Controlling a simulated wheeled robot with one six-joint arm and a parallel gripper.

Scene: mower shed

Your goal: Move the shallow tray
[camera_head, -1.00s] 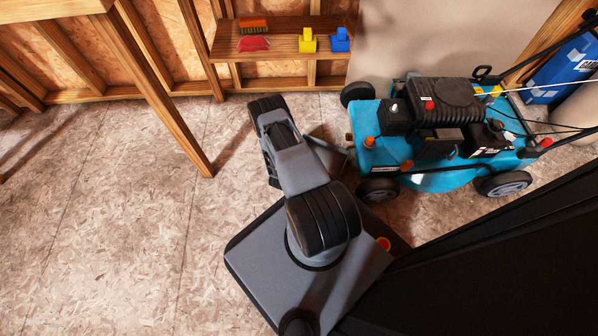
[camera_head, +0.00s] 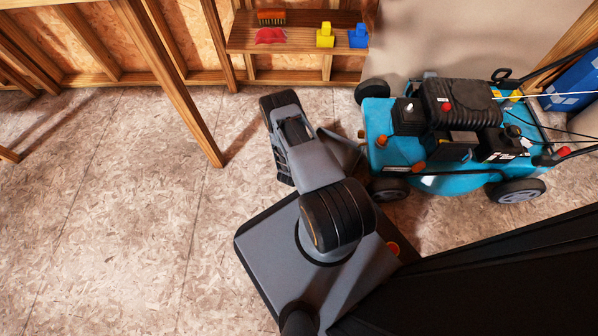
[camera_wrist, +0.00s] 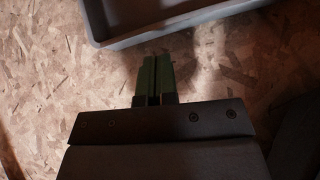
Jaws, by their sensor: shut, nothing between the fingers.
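A shallow tray (camera_wrist: 183,26) with a grey-blue rim and a dark inside shows at the top of the wrist view, cut off by the upper picture edge. It appears to lie on the chipboard floor (camera_wrist: 60,70). My gripper (camera_wrist: 157,60) has green fingers, closed together and empty. The fingertips point at the tray's near wall, with a small gap in the picture; I cannot tell the height difference. In the head view my arm hides the gripper, and I cannot make out the tray there.
A teal lawn mower (camera_head: 455,175) stands right of my arm. A low wooden shelf (camera_head: 298,43) at the back holds a brush (camera_head: 272,17), a red item (camera_head: 271,36), a yellow item (camera_head: 325,36) and a blue item (camera_head: 358,37). A wooden post (camera_head: 180,95) stands left. Floor at left is clear.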

